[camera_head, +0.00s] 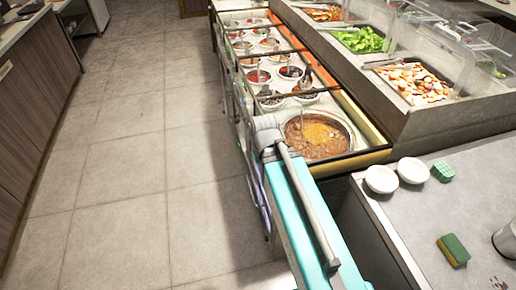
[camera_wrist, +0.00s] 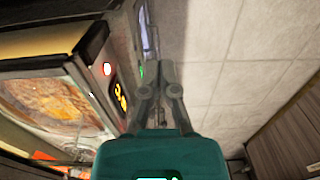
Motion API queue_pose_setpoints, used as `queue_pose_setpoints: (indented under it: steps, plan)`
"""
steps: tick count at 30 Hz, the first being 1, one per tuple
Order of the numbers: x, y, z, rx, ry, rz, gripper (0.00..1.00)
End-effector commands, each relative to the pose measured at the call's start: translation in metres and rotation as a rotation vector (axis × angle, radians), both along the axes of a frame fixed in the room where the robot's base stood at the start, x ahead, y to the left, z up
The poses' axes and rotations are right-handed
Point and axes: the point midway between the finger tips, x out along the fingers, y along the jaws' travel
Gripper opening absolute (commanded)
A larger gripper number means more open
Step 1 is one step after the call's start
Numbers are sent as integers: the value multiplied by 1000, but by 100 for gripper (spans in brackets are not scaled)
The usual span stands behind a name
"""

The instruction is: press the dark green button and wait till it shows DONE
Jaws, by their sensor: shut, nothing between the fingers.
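In the wrist view, a panel on the side of the sauce counter carries a small green spot (camera_wrist: 140,71), a lit red-and-white spot (camera_wrist: 107,68) and a glowing yellow display (camera_wrist: 121,97). The display is too small to read, and I cannot tell for sure that the green spot is the dark green button. My gripper (camera_wrist: 166,68) is shut and empty. Its fingertips appear just right of the green spot; whether they touch it I cannot tell. In the head view the panel and my gripper are hidden behind my arm and the counter.
A large sauce pot (camera_head: 318,136) sits in the counter end beside my arm, with several smaller wells behind it. White bowls (camera_head: 382,179), a green sponge (camera_head: 443,171) and a yellow-green sponge (camera_head: 453,250) lie on the grey worktop (camera_head: 415,215). The tiled floor (camera_head: 125,180) at left is clear.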

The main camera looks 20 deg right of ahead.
Motion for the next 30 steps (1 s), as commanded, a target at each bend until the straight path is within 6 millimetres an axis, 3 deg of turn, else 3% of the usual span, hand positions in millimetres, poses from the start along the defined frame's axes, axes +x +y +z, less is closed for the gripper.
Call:
queue_pose_setpoints:
  steps: [8,14,30]
  plan:
    - [4,0,-5,-11,-4,2,0]
    - [19,1,-26,-67,-24,15,0]
    - [107,-6,-113,-386,-166,84,0]
